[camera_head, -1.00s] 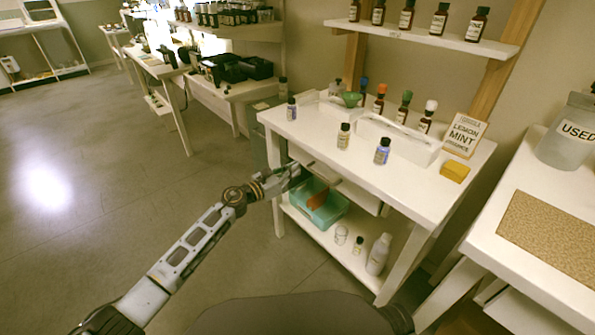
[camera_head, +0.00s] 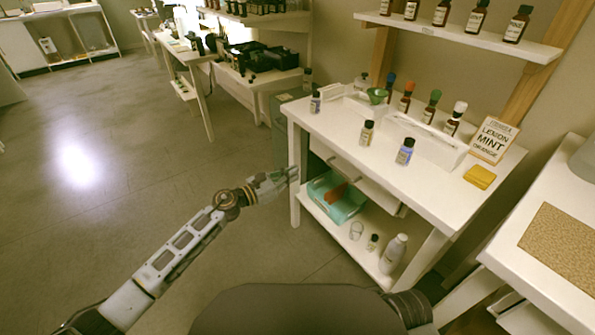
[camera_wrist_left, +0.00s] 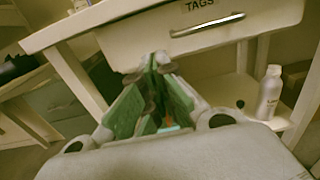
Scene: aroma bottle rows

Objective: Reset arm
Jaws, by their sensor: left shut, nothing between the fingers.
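My left arm comes in from the left in the head view, and its gripper (camera_head: 289,175) is beside the front left leg of the white table (camera_head: 330,140), over the floor. In the left wrist view the gripper (camera_wrist_left: 158,62) has its fingertips together with nothing between them. Its tips point toward the white drawer (camera_wrist_left: 205,32) labelled TAGS, which looks closed there. The drawer (camera_head: 352,183) also shows in the head view, under the tabletop. My right gripper is not in view.
On the tabletop stand a blue bottle (camera_head: 405,151), a small dark bottle (camera_head: 367,133), a sign (camera_head: 493,139) and a yellow block (camera_head: 480,177). The lower shelf holds a teal bin (camera_head: 345,212) and a white bottle (camera_head: 393,253). Open floor (camera_head: 110,200) lies to the left.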

